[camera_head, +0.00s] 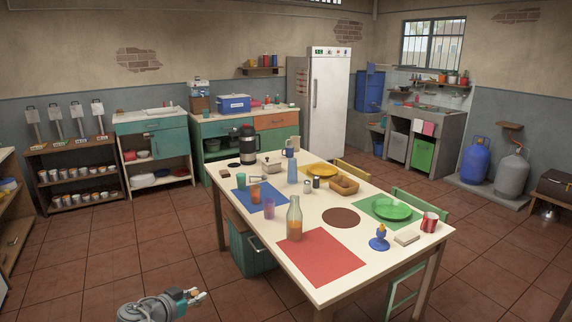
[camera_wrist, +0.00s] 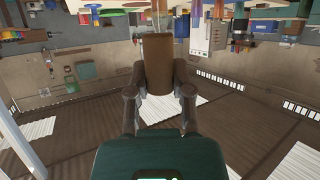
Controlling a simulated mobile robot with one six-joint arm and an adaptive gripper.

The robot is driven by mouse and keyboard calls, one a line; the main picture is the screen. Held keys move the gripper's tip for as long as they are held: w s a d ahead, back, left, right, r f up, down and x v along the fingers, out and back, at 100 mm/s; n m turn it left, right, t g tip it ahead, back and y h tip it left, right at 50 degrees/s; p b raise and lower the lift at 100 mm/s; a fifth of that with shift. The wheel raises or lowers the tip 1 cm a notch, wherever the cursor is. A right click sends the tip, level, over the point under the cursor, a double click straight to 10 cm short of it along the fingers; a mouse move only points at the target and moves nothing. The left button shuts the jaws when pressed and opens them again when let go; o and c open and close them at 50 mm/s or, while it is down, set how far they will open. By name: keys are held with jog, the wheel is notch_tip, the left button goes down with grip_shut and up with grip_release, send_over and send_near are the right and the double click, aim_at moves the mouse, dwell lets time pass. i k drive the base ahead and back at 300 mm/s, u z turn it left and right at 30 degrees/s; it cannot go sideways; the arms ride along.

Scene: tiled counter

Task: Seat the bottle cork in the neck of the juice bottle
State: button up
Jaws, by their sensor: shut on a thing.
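The juice bottle (camera_head: 294,220) stands upright on the near left part of the table, clear glass with orange juice low inside. No cork shows in its neck. My gripper (camera_wrist: 158,88) is shut on the brown bottle cork (camera_wrist: 157,60), which sticks out beyond the fingertips in the wrist view. In the head view my gripper (camera_head: 196,297) is low at the bottom left, over the floor side, apart from the table and well left of the bottle. The cork is too small to make out clearly there.
A green crate (camera_head: 250,258) stands under the table's left edge. The wrist view appears upside down.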

aim_at(295, 201)
jog(key=z, duration=0.2)
jog(key=i, duration=0.85)
jog(key=z, duration=0.45)
